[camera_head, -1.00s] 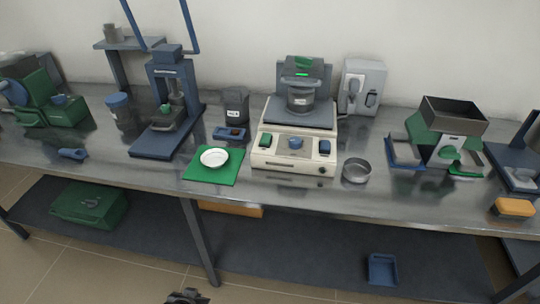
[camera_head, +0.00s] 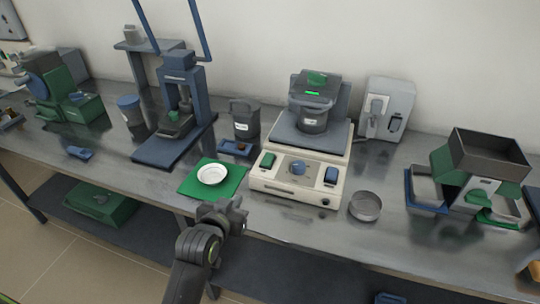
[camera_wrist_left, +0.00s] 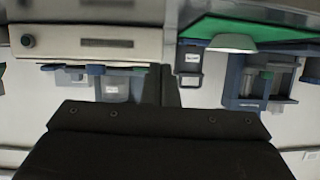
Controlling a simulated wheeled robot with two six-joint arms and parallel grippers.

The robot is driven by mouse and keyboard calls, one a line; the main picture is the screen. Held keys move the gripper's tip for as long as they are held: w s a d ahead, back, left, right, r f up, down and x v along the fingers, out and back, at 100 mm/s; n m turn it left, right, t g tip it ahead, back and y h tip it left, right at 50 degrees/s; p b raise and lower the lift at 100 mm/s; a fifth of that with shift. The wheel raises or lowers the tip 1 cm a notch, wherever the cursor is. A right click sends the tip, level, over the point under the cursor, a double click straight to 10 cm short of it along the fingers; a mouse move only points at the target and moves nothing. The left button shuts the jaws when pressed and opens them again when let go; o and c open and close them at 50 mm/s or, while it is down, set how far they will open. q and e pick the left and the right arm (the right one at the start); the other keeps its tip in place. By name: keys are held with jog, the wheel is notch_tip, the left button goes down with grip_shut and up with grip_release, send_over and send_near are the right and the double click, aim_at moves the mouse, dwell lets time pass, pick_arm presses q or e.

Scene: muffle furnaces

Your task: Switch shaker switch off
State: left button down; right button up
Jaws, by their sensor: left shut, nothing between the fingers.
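The shaker (camera_head: 300,185) is a cream box with a grey platform carrying a dark round vessel (camera_head: 313,120). Its sloping front panel has a green switch (camera_head: 268,160), a blue knob (camera_head: 298,168) and a blue switch (camera_head: 331,174). I cannot tell which is the shaker switch or its position. My left gripper (camera_head: 236,209) is shut and empty in front of the bench, lower left of the panel and apart from it. The left wrist view shows the shaker's cream front (camera_wrist_left: 90,42) at upper left, seemingly upside down. My right gripper is not in view.
A white dish (camera_head: 212,174) lies on a green mat (camera_head: 232,186) left of the shaker. A round metal pan (camera_head: 365,206) stands right of it. A grey wall box (camera_head: 388,108) is behind, and a blue press (camera_head: 182,95) stands to the left. The bench front is clear beside the pan.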

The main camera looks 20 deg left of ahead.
pick_arm(q)
jog(key=w+d+r+t, duration=0.3)
jog(key=w+r, duration=0.2)
jog(key=r, duration=0.3)
jog(key=shift+w+h, duration=0.25)
jog(key=shift+h, duration=0.15)
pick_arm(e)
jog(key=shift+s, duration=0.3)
pick_arm(q)
send_over(266, 162)
jog(key=shift+s+f+p, duration=0.4)
jog(key=shift+f, duration=0.05)
jog(key=f, duration=0.3)
jog(key=shift+w+f, duration=0.1)
jog(key=shift+w, duration=0.3)
jog(key=shift+f, duration=0.45)
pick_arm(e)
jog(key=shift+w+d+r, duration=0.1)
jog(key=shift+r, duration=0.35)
